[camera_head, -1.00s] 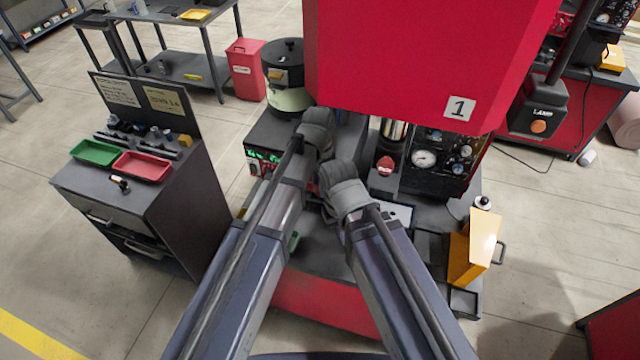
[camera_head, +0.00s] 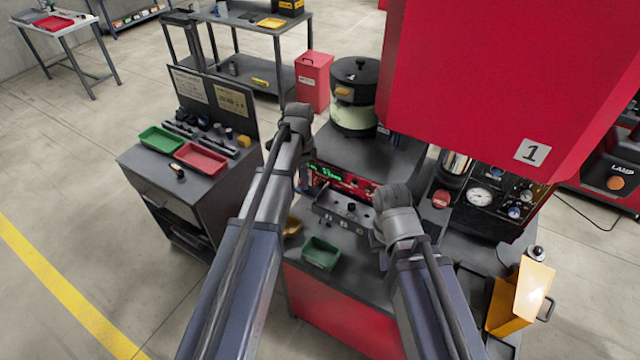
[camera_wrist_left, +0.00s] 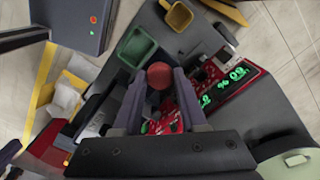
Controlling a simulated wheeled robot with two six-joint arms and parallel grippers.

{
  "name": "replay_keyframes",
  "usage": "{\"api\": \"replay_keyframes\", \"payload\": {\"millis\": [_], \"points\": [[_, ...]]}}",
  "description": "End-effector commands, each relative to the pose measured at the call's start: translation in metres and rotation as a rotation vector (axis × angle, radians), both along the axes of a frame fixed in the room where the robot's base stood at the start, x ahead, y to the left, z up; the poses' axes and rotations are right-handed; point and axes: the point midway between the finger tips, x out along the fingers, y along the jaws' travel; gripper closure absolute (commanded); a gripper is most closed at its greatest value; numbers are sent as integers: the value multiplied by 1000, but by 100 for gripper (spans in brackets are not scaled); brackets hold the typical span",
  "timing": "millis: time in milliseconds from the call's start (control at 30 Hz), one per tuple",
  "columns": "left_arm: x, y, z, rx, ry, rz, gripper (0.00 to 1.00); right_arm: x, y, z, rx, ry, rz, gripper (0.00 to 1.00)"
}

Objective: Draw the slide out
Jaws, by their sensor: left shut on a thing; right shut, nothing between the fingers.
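In the left wrist view my left gripper (camera_wrist_left: 160,100) is shut on a round red knob (camera_wrist_left: 159,76), which shows between the fingertips. I take the knob as the slide's handle; the slide itself I cannot make out. In the head view my left gripper (camera_head: 304,182) is at the left side of the machine, beside the panel with green digits (camera_head: 328,177), and its arm partly hides it. The knob is not visible there. My right gripper (camera_head: 378,238) is shut and empty, over the machine's front bench, right of a grey block with knobs (camera_head: 344,209).
A green bin (camera_head: 320,253) and a yellow bin (camera_head: 292,226) sit at the bench's front left. The bowl feeder (camera_head: 353,100) stands behind. A red hood (camera_head: 480,70) overhangs the right side. A grey cabinet (camera_head: 190,185) stands left, with floor between.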

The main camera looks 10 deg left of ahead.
Motion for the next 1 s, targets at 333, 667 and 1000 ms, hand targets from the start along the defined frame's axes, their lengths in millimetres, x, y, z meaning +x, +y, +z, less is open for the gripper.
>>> {"api": "replay_keyframes", "payload": {"millis": [333, 667, 1000], "points": [[8, 26, 0, 2, 0, 1, 100, 0, 0, 0, 0, 0, 0, 100], [10, 28, 0, 6, -3, 1, 100, 0, 0, 0, 0, 0, 0, 100], [9, 27, 0, 3, -2, 1, 29, 0, 0, 0, 0, 0, 0, 100]]}}
